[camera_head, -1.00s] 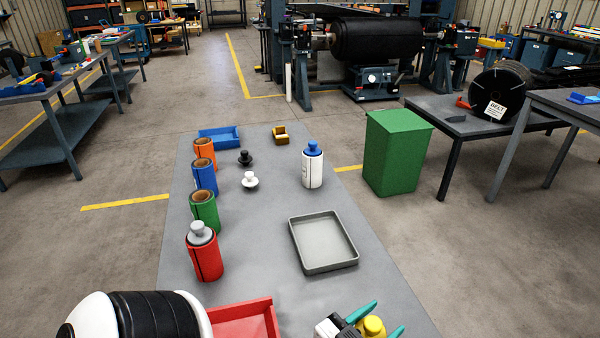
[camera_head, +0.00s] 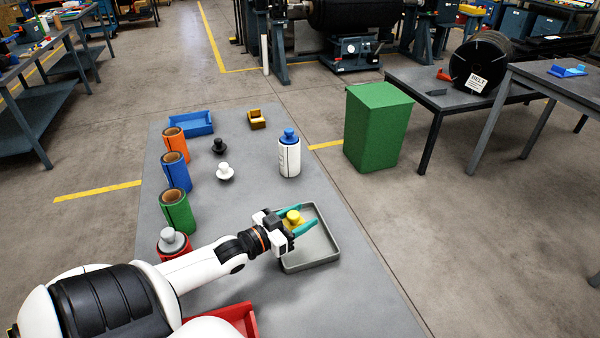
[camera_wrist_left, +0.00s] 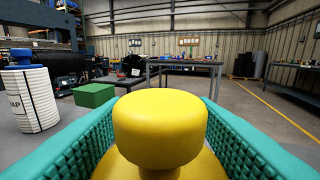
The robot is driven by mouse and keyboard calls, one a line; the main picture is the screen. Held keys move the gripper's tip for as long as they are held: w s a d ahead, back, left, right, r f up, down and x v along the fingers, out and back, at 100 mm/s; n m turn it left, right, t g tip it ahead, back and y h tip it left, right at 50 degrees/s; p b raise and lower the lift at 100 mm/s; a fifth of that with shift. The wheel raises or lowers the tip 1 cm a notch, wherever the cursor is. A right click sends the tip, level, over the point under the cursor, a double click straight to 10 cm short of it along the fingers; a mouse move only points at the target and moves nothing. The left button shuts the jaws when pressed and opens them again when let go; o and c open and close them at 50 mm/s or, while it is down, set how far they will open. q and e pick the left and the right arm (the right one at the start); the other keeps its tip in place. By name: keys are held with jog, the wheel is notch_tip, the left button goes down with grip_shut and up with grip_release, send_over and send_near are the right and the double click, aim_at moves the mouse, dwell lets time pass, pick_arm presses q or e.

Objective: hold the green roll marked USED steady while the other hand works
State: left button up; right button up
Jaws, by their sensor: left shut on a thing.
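The green roll (camera_head: 175,212) stands upright on the grey table, on the left side, with an open brown core on top. I cannot read a USED mark on it. In the left wrist view the yellow plug (camera_wrist_left: 160,128) fills the space between the fingers. Whether the plug touches the tray is unclear. My right gripper is not in view.
Blue (camera_head: 176,174) and orange (camera_head: 175,147) rolls stand behind the green one. A red roll (camera_head: 172,244) with a grey plug is partly behind my arm. A white roll (camera_head: 289,158) with a blue plug stands beyond the tray. Black and white plugs (camera_head: 224,172) stand mid-table.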

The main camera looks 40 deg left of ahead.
pick_arm(q)
notch_tip(320, 180, down, 2)
notch_tip(320, 180, down, 4)
jog(key=shift+r, duration=0.15)
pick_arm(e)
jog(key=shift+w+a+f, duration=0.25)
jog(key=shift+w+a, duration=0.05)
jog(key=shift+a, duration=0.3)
pick_arm(q)
jog(key=shift+d, duration=0.1)
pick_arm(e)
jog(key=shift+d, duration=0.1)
